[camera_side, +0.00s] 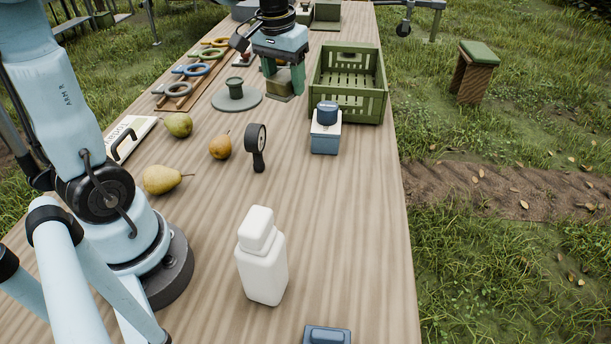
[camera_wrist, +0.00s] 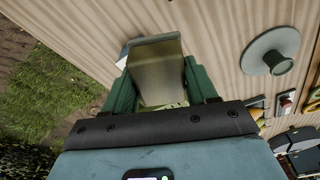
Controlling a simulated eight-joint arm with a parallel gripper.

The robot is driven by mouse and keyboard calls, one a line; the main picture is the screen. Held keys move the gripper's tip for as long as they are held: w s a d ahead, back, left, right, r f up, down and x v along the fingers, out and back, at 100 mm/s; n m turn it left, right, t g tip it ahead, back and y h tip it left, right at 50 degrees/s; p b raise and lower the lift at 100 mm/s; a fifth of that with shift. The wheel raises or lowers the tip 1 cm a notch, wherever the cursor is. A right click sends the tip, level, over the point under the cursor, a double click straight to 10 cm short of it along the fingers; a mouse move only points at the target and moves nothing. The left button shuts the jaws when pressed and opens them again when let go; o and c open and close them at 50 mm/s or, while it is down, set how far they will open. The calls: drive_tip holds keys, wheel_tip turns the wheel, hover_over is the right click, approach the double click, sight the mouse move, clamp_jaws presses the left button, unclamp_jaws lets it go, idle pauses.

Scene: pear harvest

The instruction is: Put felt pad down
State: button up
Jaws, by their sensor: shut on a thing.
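My gripper (camera_side: 284,80) is over the far part of the wooden table, left of the green crate. Its green fingers are shut on an olive, block-like thing, which I take to be the felt pad (camera_side: 279,87). In the wrist view the felt pad (camera_wrist: 156,72) fills the space between both fingers of my gripper (camera_wrist: 160,85), and the pale table lies beyond it. The pad is low, close to the table; I cannot tell whether it touches. Its far side is hidden by the fingers.
The slatted green crate (camera_side: 350,112) stands right of my gripper. A blue-and-white container (camera_side: 325,135), a black-headed tool (camera_side: 257,142) and several pears (camera_side: 178,124) lie nearer.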

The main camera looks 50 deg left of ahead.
drive_tip(key=s+d+m+h, duration=0.1)
drive_tip(key=s+d+m, duration=0.25)
drive_tip(key=d, duration=0.75)
drive_tip(key=s+d+m, duration=0.3)
drive_tip(key=d+m, duration=0.2)
drive_tip(key=d, duration=0.6)
drive_tip(key=s+d+m+h, duration=0.1)
drive_tip(key=s+d+m, duration=0.3)
drive_tip(key=d, duration=0.7)
hover_over(370, 222)
drive_tip(key=shift+m, duration=0.35)
drive_tip(key=f, duration=1.2)
drive_tip(key=shift+s+a, duration=0.15)
drive_tip(key=shift+s, duration=0.05)
drive_tip(key=shift+f, duration=2.05)
drive_tip(key=shift+f, duration=0.1)
drive_tip(key=o, duration=1.1)
